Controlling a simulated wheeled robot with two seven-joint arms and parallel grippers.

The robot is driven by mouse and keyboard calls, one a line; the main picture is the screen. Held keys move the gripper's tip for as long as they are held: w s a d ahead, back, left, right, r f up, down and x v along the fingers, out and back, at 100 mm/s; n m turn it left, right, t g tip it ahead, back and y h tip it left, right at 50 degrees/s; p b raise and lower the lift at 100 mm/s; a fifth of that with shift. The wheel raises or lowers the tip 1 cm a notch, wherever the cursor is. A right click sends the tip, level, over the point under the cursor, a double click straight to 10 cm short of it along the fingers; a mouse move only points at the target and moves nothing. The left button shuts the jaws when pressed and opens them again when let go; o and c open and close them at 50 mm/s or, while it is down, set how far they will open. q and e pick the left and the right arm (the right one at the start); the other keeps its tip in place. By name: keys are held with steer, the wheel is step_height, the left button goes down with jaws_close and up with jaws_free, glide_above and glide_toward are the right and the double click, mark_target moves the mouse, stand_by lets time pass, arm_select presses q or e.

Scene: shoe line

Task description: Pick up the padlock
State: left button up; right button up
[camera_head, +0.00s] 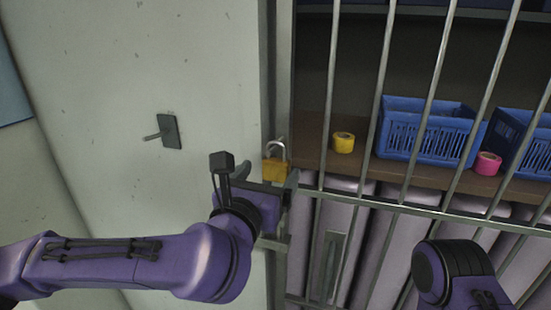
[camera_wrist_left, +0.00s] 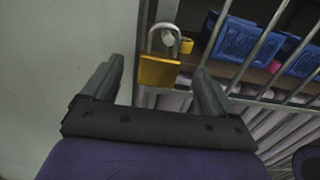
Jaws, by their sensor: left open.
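The padlock (camera_head: 275,169) has a yellow body and a grey shackle. It hangs upright at the edge of the barred door, beside the pale wall. In the left wrist view the padlock (camera_wrist_left: 159,71) appears between and beyond the two fingertips, with its shackle up. My left gripper (camera_head: 281,185) is open just below and in front of the padlock; its fingers (camera_wrist_left: 152,78) are spread and empty. Whether a finger touches the padlock cannot be told. Part of my right arm shows at the lower right of the head view, but its gripper fingers are out of sight.
Metal bars (camera_head: 378,90) front a shelf (camera_head: 385,172) with a blue crate (camera_head: 425,133), another blue crate (camera_head: 520,140), a yellow tape roll (camera_head: 343,142) and a pink tape roll (camera_head: 487,163). A small hook plate (camera_head: 170,131) sticks out from the wall (camera_head: 110,90) at left.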

arm_select(q)
steer(key=x, duration=0.2)
steer(key=shift+w+r+p, duration=0.2)
steer(key=shift+w+p, duration=0.05)
steer(key=shift+p, duration=0.1)
steer(key=shift+w+d+f, duration=0.15)
steer(key=shift+w+f, duration=0.05)
steer(key=shift+w, duration=0.05)
steer(key=shift+r, duration=0.1)
steer(key=c, duration=1.3)
arm_select(e)
steer(key=shift+r, duration=0.8)
steer(key=shift+f, duration=0.1)
arm_select(q)
steer(key=shift+r+b, duration=0.35)
steer(key=shift+b, duration=0.1)
steer(key=shift+s+r+b, duration=0.3)
steer(key=shift+b, duration=0.05)
steer(key=b, duration=0.9)
glide_toward(274, 166)
steer(key=v, duration=0.3)
steer(key=r+v, duration=0.1)
steer(key=v, duration=0.2)
steer(key=r+v, duration=0.1)
steer(key=v, duration=0.2)
steer(key=shift+s, duration=0.1)
arm_select(e)
step_height(274, 166, down, 10)
